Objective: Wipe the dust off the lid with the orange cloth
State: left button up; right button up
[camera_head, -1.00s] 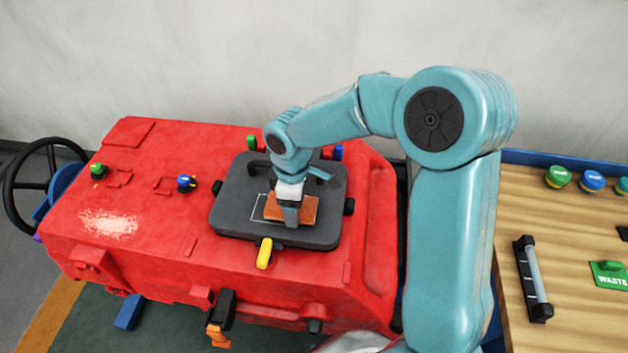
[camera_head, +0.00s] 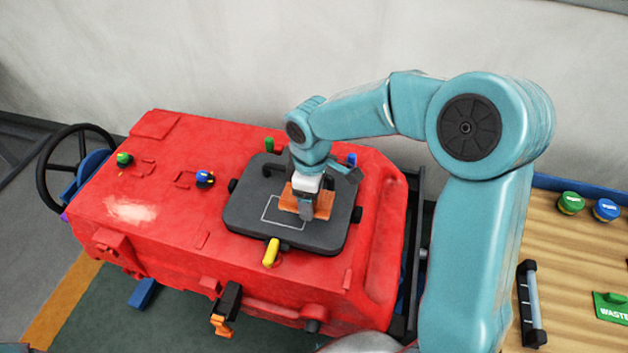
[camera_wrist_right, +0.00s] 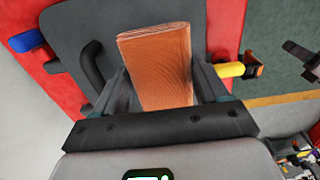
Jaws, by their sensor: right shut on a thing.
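The dark grey lid (camera_head: 245,217) lies on top of the red machine, with a thin white rectangle outline marked on it. My right gripper (camera_head: 306,208) points down over the lid, right of its middle, and is shut on the orange cloth (camera_head: 325,204). The cloth is a folded block; in the right wrist view it (camera_wrist_right: 158,65) sits between the two fingers. It seems to rest on the lid, but contact is not clear. A pale dusty patch (camera_head: 131,210) shows on the red top, left of the lid. My left gripper is not in view.
A yellow handle (camera_head: 271,252) sticks out at the lid's front edge, and black knobs sit at its sides. Green and blue knobs stand on the red machine (camera_head: 180,240). A wooden bench (camera_head: 560,250) with coloured caps and a green waste label (camera_head: 611,307) is at the right.

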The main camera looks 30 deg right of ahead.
notch_tip(320, 180, up, 2)
jog(key=shift+a+p, duration=0.15)
jog(key=shift+p, duration=0.4)
jog(key=shift+s+d+r+p, duration=0.1)
jog(key=shift+d+r+p, duration=0.1)
jog(key=shift+r+p, duration=0.15)
jog(key=shift+a, duration=0.1)
